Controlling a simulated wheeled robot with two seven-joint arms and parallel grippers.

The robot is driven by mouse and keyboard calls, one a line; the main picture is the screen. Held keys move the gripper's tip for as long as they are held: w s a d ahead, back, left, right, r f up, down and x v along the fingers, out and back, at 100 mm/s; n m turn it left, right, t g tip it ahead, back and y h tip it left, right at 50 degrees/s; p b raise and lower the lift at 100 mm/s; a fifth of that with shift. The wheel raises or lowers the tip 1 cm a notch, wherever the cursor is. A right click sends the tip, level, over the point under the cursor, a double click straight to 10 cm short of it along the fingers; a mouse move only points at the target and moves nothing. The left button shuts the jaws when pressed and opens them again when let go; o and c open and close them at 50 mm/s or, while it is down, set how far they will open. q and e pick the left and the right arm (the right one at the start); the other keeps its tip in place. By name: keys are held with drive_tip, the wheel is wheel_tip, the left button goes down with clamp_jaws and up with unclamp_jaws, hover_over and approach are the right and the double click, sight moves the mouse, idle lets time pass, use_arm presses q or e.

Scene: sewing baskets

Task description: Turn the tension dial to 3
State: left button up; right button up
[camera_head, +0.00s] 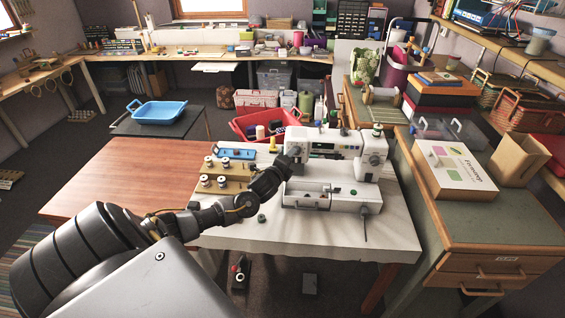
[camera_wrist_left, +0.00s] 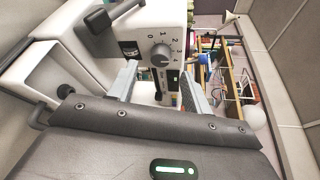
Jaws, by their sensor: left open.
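A white sewing machine (camera_head: 335,188) stands on the pale cloth-covered table. My left gripper (camera_head: 284,163) is at the machine's left end. In the left wrist view, the grey tension dial (camera_wrist_left: 160,56) sits on the machine's white face, ringed by printed numbers 0 to 4. Its exact pointer setting is too small to tell. The left gripper's two fingers (camera_wrist_left: 159,86) are apart, with nothing between them, and the dial lies just beyond their tips. My right gripper is not in view.
A wooden spool tray (camera_head: 225,177) and a blue tray (camera_head: 237,153) lie left of the machine. A red basket (camera_head: 262,122) stands behind it. A cabinet (camera_head: 470,215) with a white box (camera_head: 452,168) is at the right. The brown table (camera_head: 125,185) at left is clear.

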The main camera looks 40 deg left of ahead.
use_arm(q)
drive_tip(key=b+v, duration=0.1)
drive_tip(key=v, duration=0.5)
idle(0.4)
